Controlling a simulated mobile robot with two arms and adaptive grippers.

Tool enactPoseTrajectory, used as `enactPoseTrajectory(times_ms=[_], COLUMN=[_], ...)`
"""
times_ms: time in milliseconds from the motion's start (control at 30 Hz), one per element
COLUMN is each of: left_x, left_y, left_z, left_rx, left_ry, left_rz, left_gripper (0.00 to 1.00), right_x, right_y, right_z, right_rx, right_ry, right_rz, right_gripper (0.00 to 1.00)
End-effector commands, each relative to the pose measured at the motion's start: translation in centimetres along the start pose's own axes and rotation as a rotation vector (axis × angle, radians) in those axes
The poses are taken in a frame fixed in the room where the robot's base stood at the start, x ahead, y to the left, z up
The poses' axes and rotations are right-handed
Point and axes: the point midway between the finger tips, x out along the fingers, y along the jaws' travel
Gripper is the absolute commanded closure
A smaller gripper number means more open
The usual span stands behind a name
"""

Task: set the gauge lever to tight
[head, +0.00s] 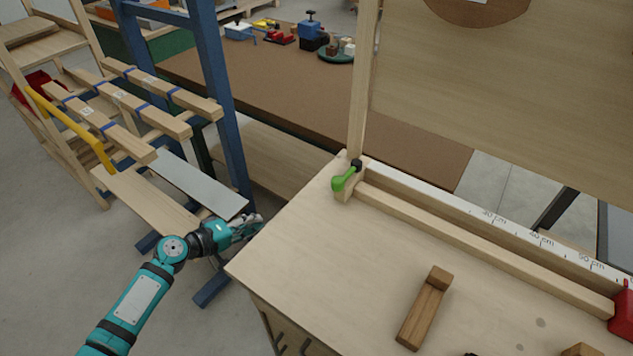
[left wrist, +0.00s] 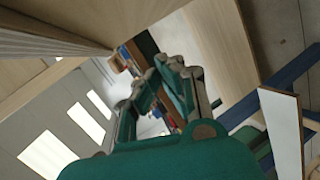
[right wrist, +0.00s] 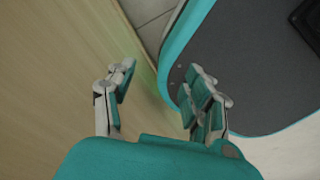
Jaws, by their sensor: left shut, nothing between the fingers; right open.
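The gauge lever (head: 344,179) is a short green handle on a dark pivot, at the left end of a wooden gauge fence (head: 480,245) on the workbench. The handle points down and left from its pivot. I see no tight or loose marking. My left gripper (head: 250,226) is shut and empty, beside the bench's left edge, apart from the lever and to its lower left. Its fingers also show in the left wrist view (left wrist: 168,80). My right gripper (right wrist: 160,72) is open and empty in the right wrist view, near a pale wooden surface; the head view does not show it.
A white scale (head: 520,228) runs behind the fence, and a red piece (head: 622,310) sits at its right end. A brown wooden block (head: 424,308) lies on the bench (head: 330,260). A blue rack post (head: 220,100) and racked wood stand left. Bare benchtop lies before the lever.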

Motion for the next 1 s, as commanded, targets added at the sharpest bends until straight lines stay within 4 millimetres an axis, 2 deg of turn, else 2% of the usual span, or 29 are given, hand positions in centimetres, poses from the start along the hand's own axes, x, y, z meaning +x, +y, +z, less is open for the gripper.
enactPoseTrajectory(times_ms=[33, 100, 200, 333, 500, 767, 867, 1000], left_x=[0.1, -0.3, -1.1, -2.0, -2.5, -2.5, -2.2, -0.8], left_y=[2.7, 6.4, 10.7, 14.2, 15.8, 15.8, 16.0, 16.7], left_z=[-0.3, -0.4, -0.2, 0.3, 0.5, 0.5, 0.5, 0.7], left_rx=[-0.013, -0.041, -0.072, -0.096, -0.108, -0.109, -0.109, -0.110], left_ry=[-0.024, -0.061, -0.114, -0.166, -0.191, -0.190, -0.190, -0.190], left_rz=[0.068, 0.154, 0.251, 0.329, 0.363, 0.363, 0.363, 0.364], left_gripper=[1.00, 1.00, 1.00, 1.00, 1.00, 1.00, 1.00, 1.00], right_x=[0.9, 1.4, 1.9, 2.2, 2.3, 2.2, 2.1, 1.5], right_y=[-0.1, -0.1, -0.1, -0.1, 0.1, 0.5, 0.6, 0.5], right_z=[0.1, 0.1, 0.1, 0.2, 0.2, 0.3, 0.3, 0.3], right_rx=[0.001, 0.001, 0.000, 0.000, -0.001, -0.003, -0.003, -0.003], right_ry=[0.000, 0.001, 0.000, 0.000, 0.000, -0.002, -0.002, -0.002], right_rz=[-0.001, -0.002, -0.001, -0.001, 0.002, 0.006, 0.007, 0.006], right_gripper=[0.47, 0.47, 0.47, 0.47, 0.47, 0.47, 0.47, 0.47])
